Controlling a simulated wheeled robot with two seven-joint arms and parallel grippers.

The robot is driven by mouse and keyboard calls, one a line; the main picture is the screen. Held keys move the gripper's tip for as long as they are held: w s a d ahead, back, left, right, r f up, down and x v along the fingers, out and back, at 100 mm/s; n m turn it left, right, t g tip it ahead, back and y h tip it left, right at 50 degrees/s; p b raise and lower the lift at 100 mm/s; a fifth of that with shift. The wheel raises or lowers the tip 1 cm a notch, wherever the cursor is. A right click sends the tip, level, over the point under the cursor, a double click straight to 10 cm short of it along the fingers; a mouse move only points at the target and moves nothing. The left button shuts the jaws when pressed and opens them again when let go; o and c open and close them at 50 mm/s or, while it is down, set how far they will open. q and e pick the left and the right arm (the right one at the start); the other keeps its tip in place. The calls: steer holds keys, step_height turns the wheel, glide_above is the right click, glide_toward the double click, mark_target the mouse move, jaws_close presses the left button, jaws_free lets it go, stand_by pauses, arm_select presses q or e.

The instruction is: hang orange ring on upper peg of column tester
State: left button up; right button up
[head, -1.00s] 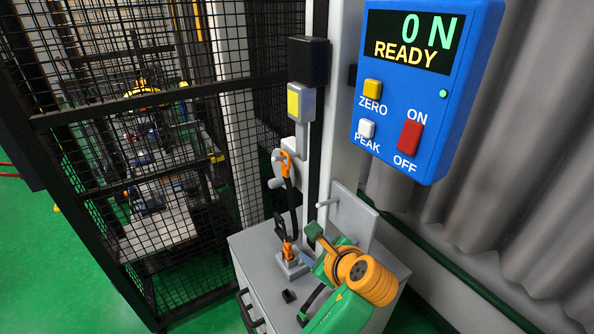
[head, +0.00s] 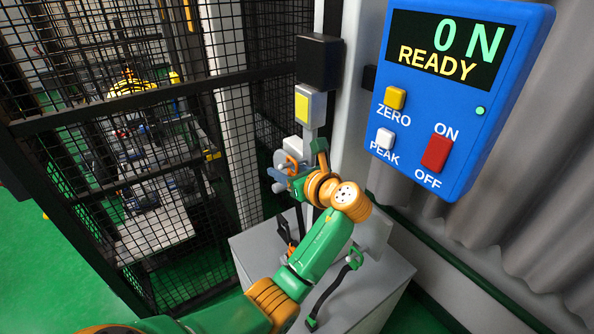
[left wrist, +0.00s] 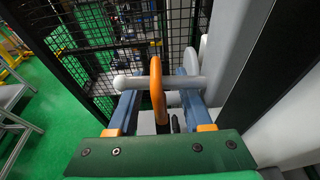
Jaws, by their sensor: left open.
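The orange ring (left wrist: 158,85) is seen edge-on in the left wrist view, with the grey upper peg (left wrist: 187,83) crossing through it and the peg's rounded end sticking out on the left. The ring appears to be around the peg. My left gripper (left wrist: 160,92) is open, its blue fingers one on each side of the ring with gaps to it. In the head view the ring (head: 291,165) shows partly at the column tester (head: 348,110), beside my left gripper (head: 279,180). My arm hides much of the tester's lower part. My right gripper is not in view.
The blue display box (head: 455,120) reads "0 N READY". A black mesh fence (head: 110,170) stands close on the left.

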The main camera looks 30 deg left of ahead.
arm_select(q)
steer(key=shift+w+a, duration=0.1)
steer(key=shift+a, duration=0.05)
steer(key=shift+d, duration=0.2)
steer(key=shift+c, duration=1)
jaws_close()
steer(key=c, duration=0.5)
jaws_free()
steer(key=shift+c, duration=0.2)
steer(key=shift+a+r+p, duration=0.1)
steer(key=shift+r+p, duration=0.35)
steer(key=shift+p, duration=0.55)
